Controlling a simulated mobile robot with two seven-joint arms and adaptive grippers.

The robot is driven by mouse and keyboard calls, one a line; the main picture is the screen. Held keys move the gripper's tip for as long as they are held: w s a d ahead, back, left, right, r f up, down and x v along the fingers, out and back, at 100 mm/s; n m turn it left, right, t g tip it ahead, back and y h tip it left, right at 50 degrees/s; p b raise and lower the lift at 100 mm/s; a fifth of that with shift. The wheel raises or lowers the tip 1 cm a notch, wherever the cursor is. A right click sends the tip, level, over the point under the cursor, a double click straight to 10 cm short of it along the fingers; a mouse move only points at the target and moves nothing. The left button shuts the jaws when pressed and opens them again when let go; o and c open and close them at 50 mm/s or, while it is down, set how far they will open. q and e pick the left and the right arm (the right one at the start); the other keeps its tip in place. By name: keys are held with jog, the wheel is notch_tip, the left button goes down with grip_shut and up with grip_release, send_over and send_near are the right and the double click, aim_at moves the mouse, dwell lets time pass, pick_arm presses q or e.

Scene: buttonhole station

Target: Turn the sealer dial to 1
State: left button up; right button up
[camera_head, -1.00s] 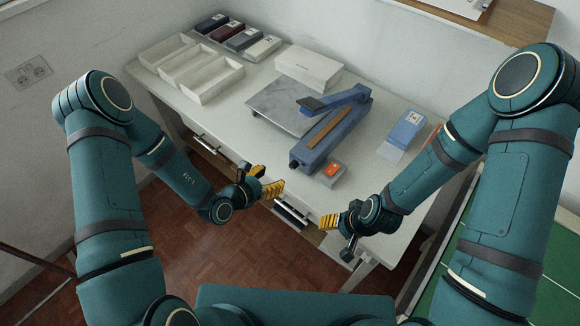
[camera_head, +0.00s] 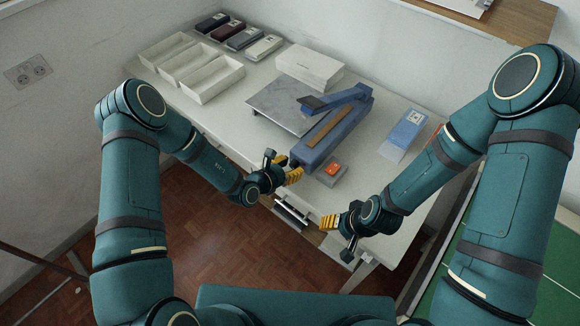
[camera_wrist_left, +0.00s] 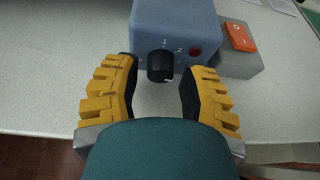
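The blue sealer (camera_head: 318,148) stands on the table with its arm raised. In the left wrist view its front end (camera_wrist_left: 180,22) carries a black dial (camera_wrist_left: 160,66), with marks 1 and 2 readable around it and a red lamp to the right. I cannot tell clearly which mark the dial points to. My left gripper (camera_head: 293,172) is at the sealer's front end. In the wrist view its yellow fingers (camera_wrist_left: 158,98) are apart, on either side of the dial and seemingly not touching it. My right gripper (camera_head: 328,221) is at the table's front edge, away from the sealer; its opening is unclear.
A grey box with an orange switch (camera_head: 333,170) sits right beside the sealer's front. A grey slab (camera_head: 275,105), a white box (camera_head: 310,66), open trays (camera_head: 212,88) and a blue-and-white packet (camera_head: 407,128) are also on the table.

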pick_arm(q)
grip_shut()
jog(key=shift+a+n+h, duration=0.1)
jog(key=shift+n+h, duration=0.2)
jog(key=shift+n, duration=0.2)
jog(key=shift+n+g+h, duration=0.5)
jog(key=shift+n, duration=0.4)
jog(key=shift+o, duration=2.2)
grip_release()
